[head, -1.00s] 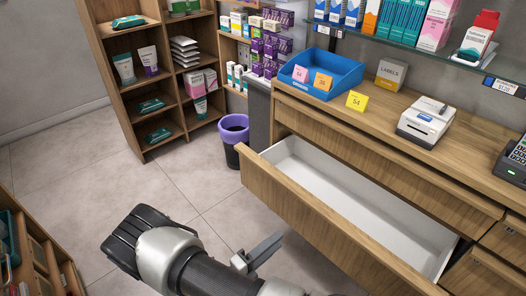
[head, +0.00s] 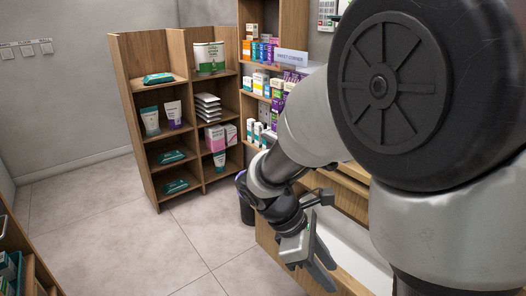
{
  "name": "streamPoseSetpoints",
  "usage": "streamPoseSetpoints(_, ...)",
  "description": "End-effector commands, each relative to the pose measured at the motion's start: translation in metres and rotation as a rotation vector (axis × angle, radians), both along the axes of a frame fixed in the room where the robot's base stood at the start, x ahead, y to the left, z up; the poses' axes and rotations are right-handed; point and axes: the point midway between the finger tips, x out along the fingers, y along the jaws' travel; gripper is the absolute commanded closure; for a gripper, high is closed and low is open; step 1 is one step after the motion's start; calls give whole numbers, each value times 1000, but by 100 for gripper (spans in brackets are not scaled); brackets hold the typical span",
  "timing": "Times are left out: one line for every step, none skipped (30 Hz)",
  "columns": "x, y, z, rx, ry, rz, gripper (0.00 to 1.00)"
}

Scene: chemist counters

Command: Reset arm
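My arm fills the right side of the head view, raised and bent, with its large dark round joint close to the camera. My gripper (head: 322,268) hangs at the lower end of the arm, pointing down in front of the open drawer (head: 352,238). No object shows in it. Its fingers are small and dark at this angle, and I cannot tell how far apart they are. The arm hides most of the counter and much of the drawer.
A wooden shelf unit (head: 133,107) with tubes, packs and boxes stands at the back. The dark bin with a purple rim (head: 241,180) is partly behind my arm. A wooden rack (head: 33,268) is at lower left. The tiled floor (head: 120,225) between is clear.

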Motion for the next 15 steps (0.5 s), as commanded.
streamPoseSetpoints(-6,-4,18,64,-88,-107,68)
streamPoseSetpoints(-11,-5,25,101,-134,-169,68)
streamPoseSetpoints(-16,-7,36,149,-197,-253,68)
streamPoseSetpoints(-20,-8,44,184,-244,-317,68)
streamPoseSetpoints(-24,-8,51,220,-290,-380,68)
streamPoseSetpoints(-29,-9,61,268,-349,-461,68)
streamPoseSetpoints(-33,-9,68,304,-394,-522,68)
streamPoseSetpoints(-37,-10,75,338,-436,-582,68)
streamPoseSetpoints(-42,-10,83,381,-488,-656,68)
streamPoseSetpoints(-44,-10,89,412,-524,-705,68)
streamPoseSetpoints(-48,-10,94,439,-556,-752,68)
streamPoseSetpoints(-51,-10,101,474,-597,-808,68)
streamPoseSetpoints(-53,-9,105,499,-625,-848,68)
streamPoseSetpoints(-55,-9,109,523,-651,-884,68)
streamPoseSetpoints(-58,-9,114,552,-683,-931,68)
